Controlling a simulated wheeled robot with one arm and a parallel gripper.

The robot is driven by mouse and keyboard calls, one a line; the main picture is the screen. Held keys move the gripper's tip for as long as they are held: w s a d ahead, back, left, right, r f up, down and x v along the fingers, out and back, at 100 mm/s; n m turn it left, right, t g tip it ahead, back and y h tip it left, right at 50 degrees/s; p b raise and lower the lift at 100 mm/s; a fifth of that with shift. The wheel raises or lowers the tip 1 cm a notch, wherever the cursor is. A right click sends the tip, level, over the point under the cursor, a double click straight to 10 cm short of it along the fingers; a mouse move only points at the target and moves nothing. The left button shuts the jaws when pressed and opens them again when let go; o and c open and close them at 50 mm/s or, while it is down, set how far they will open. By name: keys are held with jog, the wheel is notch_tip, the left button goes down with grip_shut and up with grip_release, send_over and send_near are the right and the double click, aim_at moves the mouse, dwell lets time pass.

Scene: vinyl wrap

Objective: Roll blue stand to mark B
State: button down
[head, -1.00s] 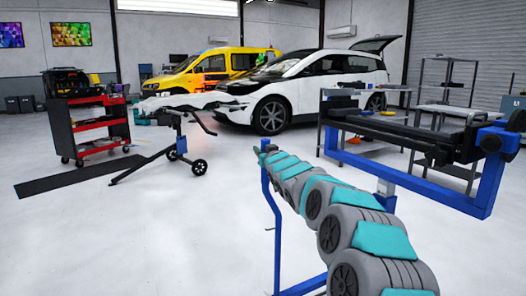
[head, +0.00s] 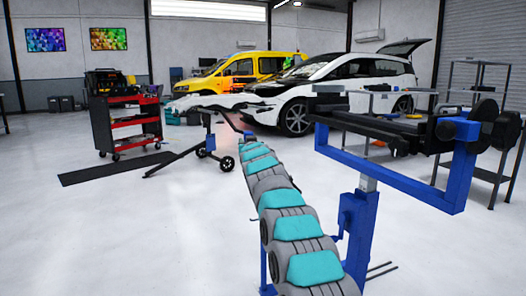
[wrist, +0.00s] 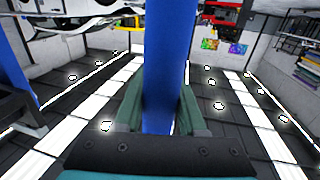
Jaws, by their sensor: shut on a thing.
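The blue stand (head: 425,192) is at the right in the head view. It has a blue frame, a dark roller assembly on top and a blue column (head: 357,220). In the wrist view, which is upside down, my gripper (wrist: 159,108) is shut with a green finger on each side of an upright blue post (wrist: 168,45). In the head view my arm hides the gripper and most of that post. A short blue piece shows left of my arm, low down. I cannot see how the post joins the frame. I see no mark B.
A wheeled trestle (head: 207,140) with a white panel stands ahead. A red tool cart (head: 127,125) and a dark floor strip (head: 115,169) are at left. A white car (head: 345,85) and yellow van (head: 240,72) are behind. White floor (head: 110,235) is clear at front left.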

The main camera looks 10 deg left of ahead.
jog(key=s+a+p, duration=0.3)
jog(key=s+a, duration=0.5)
jog(key=a, duration=0.4)
jog(key=s+a+p, duration=0.3)
jog(key=s+a, duration=0.5)
jog(key=a, duration=0.3)
jog(key=shift+a, duration=0.35)
jog(key=c, duration=0.5)
grip_release()
jog(key=shift+d, duration=0.15)
jog(key=b+v, duration=0.4)
jog(key=v, duration=0.3)
jog(key=shift+s, duration=0.35)
